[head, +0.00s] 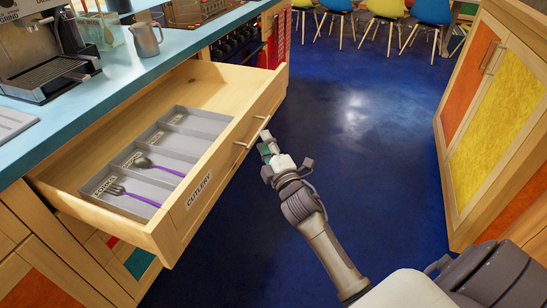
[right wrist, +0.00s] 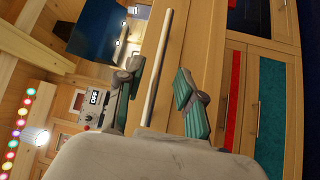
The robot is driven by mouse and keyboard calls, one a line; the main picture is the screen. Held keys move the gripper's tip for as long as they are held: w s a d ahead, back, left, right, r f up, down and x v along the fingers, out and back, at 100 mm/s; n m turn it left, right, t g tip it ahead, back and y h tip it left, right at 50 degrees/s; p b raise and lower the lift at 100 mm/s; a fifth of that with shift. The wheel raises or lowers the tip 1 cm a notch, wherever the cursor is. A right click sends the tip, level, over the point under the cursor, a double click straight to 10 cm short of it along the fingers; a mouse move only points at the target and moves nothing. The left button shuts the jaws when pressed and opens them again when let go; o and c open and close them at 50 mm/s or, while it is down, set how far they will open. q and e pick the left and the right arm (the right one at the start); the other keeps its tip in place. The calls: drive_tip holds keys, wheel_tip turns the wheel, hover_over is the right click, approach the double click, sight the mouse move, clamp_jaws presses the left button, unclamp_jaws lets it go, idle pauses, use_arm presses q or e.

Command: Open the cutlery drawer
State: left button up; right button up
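The wooden cutlery drawer (head: 228,143), with a "CUTLERY" label on its front, is pulled far out from under the blue counter. It holds a grey divided tray (head: 205,122) with a purple-handled fork (head: 132,193) and a spoon (head: 155,166). My right gripper (head: 266,146) is just in front of the drawer's bar handle (head: 250,131). In the right wrist view its green-padded fingers (right wrist: 158,92) are spread apart, with the handle (right wrist: 158,65) showing between them and a gap on either side. I cannot tell exactly how deep the handle sits between them. My left gripper is not in view.
The blue floor (head: 350,130) right of the drawer is clear. An orange and yellow cabinet (head: 495,120) stands at the right. A coffee machine (head: 45,50) and a metal jug (head: 145,38) are on the counter (head: 120,75). Coloured chairs (head: 385,10) stand at the back.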

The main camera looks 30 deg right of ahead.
drive_tip(key=s+f, duration=0.1)
drive_tip(key=s, duration=0.6)
drive_tip(key=shift+a, duration=0.45)
